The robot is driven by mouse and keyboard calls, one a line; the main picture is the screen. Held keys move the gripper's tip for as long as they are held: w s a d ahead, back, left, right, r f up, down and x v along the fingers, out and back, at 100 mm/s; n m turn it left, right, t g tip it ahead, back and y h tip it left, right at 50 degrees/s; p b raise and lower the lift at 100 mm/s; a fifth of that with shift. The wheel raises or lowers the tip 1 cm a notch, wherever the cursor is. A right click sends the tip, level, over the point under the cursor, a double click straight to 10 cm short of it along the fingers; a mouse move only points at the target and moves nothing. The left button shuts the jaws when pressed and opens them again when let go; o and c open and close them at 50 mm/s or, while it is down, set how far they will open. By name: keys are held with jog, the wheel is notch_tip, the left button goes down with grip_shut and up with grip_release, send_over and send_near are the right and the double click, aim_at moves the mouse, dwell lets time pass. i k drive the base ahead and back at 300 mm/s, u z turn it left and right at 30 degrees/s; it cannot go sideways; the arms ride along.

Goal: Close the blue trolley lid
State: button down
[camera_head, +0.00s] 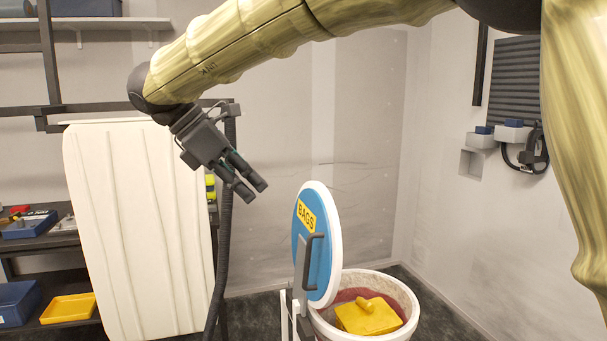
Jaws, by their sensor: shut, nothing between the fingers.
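The blue round lid (321,255) with a white rim and a yellow "BAGS" label stands upright, open, at the left edge of a white round bin (406,302). A dark handle (308,262) is on its blue face. The bin's inside is reddish, and a yellow object (369,317) with a knob lies in it. My gripper (252,189) is shut and empty, pointing down and right. It is above and left of the lid, apart from it. The lower part of the bin is cut off by the picture's bottom edge.
A large white panel (138,225) stands at the left, with a dark hose (224,230) beside it. Shelves at the far left hold a yellow tray (68,308) and blue boxes (17,303). Small wall shelves (481,140) are at the right. The space above the bin looks clear.

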aim_at(317, 249)
jog(key=i, duration=0.9)
